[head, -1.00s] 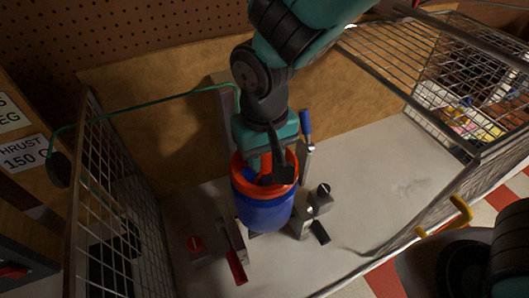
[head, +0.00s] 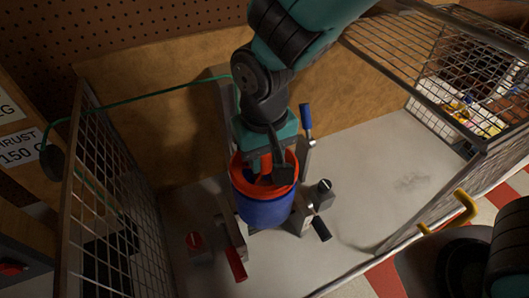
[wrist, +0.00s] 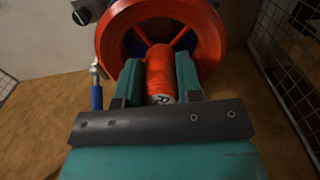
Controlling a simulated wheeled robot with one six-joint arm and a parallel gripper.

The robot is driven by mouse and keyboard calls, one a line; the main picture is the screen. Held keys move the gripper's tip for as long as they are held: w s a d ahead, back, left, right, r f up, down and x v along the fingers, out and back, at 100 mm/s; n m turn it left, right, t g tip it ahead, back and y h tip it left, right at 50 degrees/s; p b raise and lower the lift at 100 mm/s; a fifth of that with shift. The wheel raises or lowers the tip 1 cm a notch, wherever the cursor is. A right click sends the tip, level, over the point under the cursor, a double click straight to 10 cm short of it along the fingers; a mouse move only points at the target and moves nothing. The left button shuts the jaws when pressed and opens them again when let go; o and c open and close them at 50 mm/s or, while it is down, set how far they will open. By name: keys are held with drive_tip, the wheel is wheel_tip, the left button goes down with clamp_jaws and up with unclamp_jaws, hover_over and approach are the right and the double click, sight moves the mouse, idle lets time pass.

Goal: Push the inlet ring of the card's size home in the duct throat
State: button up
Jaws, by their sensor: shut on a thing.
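The orange inlet ring (head: 239,180) sits at the top of the blue duct (head: 264,213), which stands upright on the bench. In the wrist view the ring (wrist: 210,35) is a wide orange rim with spokes and an orange central post (wrist: 158,62). My gripper (head: 268,160) is above the duct, its fingers reaching down inside the ring. In the wrist view its two fingers (wrist: 159,78) are shut on the post from both sides. How deep the ring sits in the throat is hard to tell. The size card cannot be made out.
Clamps with a red handle (head: 236,264) and a black handle (head: 321,229) stand beside the duct. A blue-handled lever (head: 306,118) rises behind it. Mesh guards close the left (head: 115,205) and right (head: 400,65) sides. The bench at right (head: 375,185) is clear.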

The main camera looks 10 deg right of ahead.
drive_tip(key=shift+f, duration=0.45)
drive_tip(key=o, duration=1)
drive_tip(key=shift+c, duration=0.2)
wheel_tip(320, 180, up, 17)
drive_tip(key=b, duration=0.4)
drive_tip(key=s+d+f+n+y+b, duration=0.2)
drive_tip(key=s+d+f+b, duration=0.1)
drive_tip(key=s+d+f, duration=0.2)
drive_tip(key=s+d+f+n+y+b, duration=0.2)
drive_tip(key=s+d+f+b, duration=0.1)
drive_tip(key=f, duration=0.5)
drive_tip(key=shift+s+d+f+b, duration=0.25)
drive_tip(key=shift+s+d+b, duration=0.15)
drive_tip(key=shift+s+d, duration=0.55)
